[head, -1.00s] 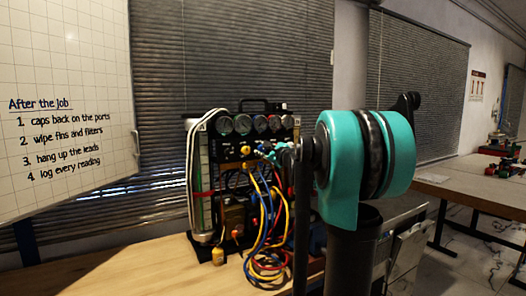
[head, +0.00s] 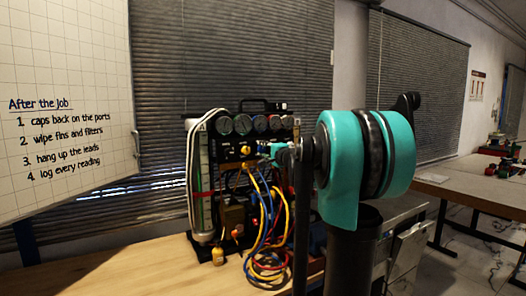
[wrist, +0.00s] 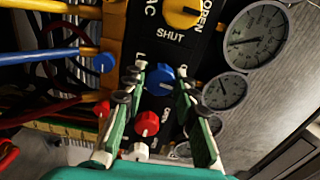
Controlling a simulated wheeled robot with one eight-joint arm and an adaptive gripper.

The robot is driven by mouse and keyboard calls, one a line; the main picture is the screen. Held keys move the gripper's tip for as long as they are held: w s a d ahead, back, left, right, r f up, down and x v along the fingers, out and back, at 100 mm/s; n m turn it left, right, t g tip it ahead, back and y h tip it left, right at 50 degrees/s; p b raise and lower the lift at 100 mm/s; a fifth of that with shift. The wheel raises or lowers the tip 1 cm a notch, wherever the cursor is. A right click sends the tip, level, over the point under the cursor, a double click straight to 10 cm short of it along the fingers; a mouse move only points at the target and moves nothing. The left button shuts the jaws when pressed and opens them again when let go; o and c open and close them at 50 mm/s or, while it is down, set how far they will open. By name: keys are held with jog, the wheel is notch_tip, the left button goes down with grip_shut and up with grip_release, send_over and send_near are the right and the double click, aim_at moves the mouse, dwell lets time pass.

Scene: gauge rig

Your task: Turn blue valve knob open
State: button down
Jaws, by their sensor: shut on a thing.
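The blue valve knob (wrist: 160,80) sits on the black panel of the gauge rig, below the yellow knob (wrist: 184,12) in the wrist view. My gripper (wrist: 160,84) has one finger on each side of it and is shut on it. Lettering beside the blue knob is partly covered by the fingers. The yellow knob has OPEN and SHUT marked by it. In the head view my gripper (head: 268,151) reaches the panel of the gauge rig (head: 244,133), and the blue knob cannot be made out there.
A red knob (wrist: 147,123) and a white knob lie close below the fingers. Gauges (wrist: 255,38) line the right.

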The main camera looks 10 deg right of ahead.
jog(key=shift+n, duration=0.6)
jog(key=c, duration=1.2)
grip_release()
jog(key=shift+o, duration=0.2)
jog(key=shift+s, duration=0.1)
jog(key=v, duration=1.1)
jog(key=shift+s, duration=0.35)
jog(key=shift+d, duration=0.1)
